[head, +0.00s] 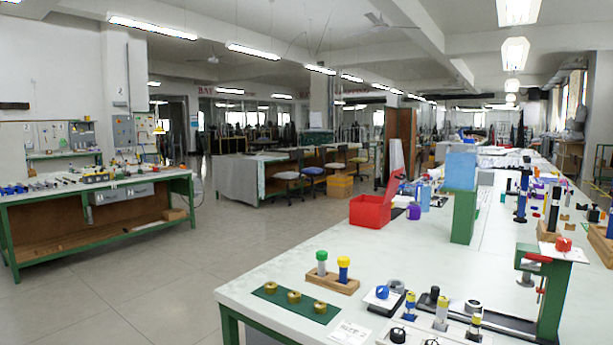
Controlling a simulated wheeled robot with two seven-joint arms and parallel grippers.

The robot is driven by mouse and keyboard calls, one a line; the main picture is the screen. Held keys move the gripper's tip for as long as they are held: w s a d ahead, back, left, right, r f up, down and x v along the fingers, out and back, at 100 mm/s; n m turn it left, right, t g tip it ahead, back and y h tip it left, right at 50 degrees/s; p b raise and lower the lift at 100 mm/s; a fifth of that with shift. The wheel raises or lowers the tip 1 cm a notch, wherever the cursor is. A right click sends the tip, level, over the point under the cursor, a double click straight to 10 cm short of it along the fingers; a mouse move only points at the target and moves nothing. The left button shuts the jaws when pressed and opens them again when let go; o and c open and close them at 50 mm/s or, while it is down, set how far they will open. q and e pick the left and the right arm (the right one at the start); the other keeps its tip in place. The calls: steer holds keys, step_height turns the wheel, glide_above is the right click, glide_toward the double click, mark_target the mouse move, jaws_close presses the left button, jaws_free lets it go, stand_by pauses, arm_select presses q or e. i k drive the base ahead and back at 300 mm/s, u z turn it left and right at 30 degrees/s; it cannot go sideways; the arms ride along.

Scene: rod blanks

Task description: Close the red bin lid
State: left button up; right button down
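The red bin (370,212) stands on the white workbench, near its left edge. Its red lid (391,186) is raised and tilted up at the bin's right side, so the bin is open. The inside of the bin is mostly hidden from this angle. Neither of my grippers shows in the head view.
The white workbench (265,268) holds a green mat (270,293) with brass rings, a wooden block (333,284) with green- and yellow-topped rods, and a green stand (464,216) right of the bin. The floor (140,285) left of the bench is clear.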

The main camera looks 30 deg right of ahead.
mark_target(397, 174)
steer(key=u, duration=0.2)
steer(key=i, duration=3.85)
steer(key=z, duration=0.45)
steer(key=i, duration=3.15)
steer(key=z, duration=1.1)
steer(key=i, duration=1.6)
steer(key=z, duration=2.6)
steer(key=i, duration=1.6)
steer(key=z, duration=0.65)
